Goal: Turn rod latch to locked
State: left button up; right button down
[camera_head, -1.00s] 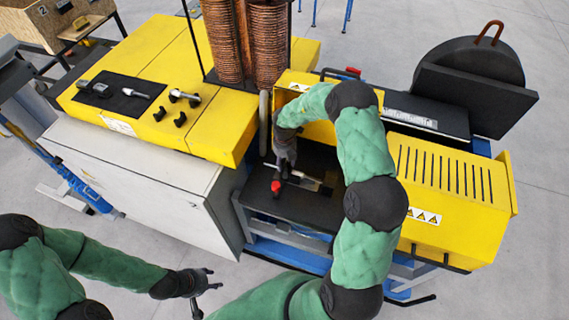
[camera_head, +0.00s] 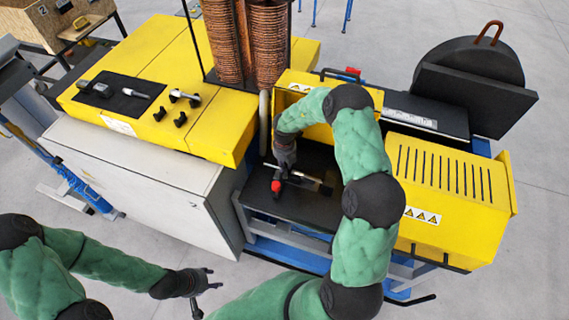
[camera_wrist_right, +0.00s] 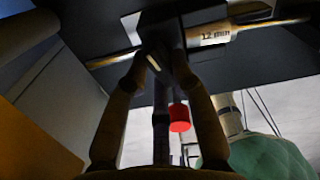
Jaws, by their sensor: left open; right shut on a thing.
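The rod latch is a dark fitting with a red knob (camera_head: 276,187) on the black work surface. A thin metal rod (camera_head: 308,178) runs beside it. My right gripper (camera_head: 285,163) comes down from above and is shut on the latch. In the right wrist view, the two fingers (camera_wrist_right: 162,72) close on the dark latch body (camera_wrist_right: 165,35), with the red knob (camera_wrist_right: 180,118) just below it. The rod, labelled "12 mm" (camera_wrist_right: 215,37), passes on both sides of the body. The fingers hide part of the latch.
The black work surface (camera_head: 300,208) lies between the grey cabinet (camera_head: 140,180) and a slotted yellow housing (camera_head: 455,185). Copper coils (camera_head: 268,45) stand behind. A yellow top (camera_head: 165,65) holds several small tools. Floor is open in front of the cabinet.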

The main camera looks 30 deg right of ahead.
aim_at(285, 165)
jog(key=shift+s+r+n+p, duration=0.1)
jog(key=shift+r+n+p, duration=0.1)
jog(key=shift+n+p, duration=1.7)
jog(key=shift+d+f+n+p, duration=0.1)
jog(key=shift+f+n+p, duration=0.05)
jog(key=shift+n+p, duration=1.65)
jog(key=c, duration=1)
grip_release()
jog(key=shift+c, duration=0.2)
notch_tip(285, 165, up, 12)
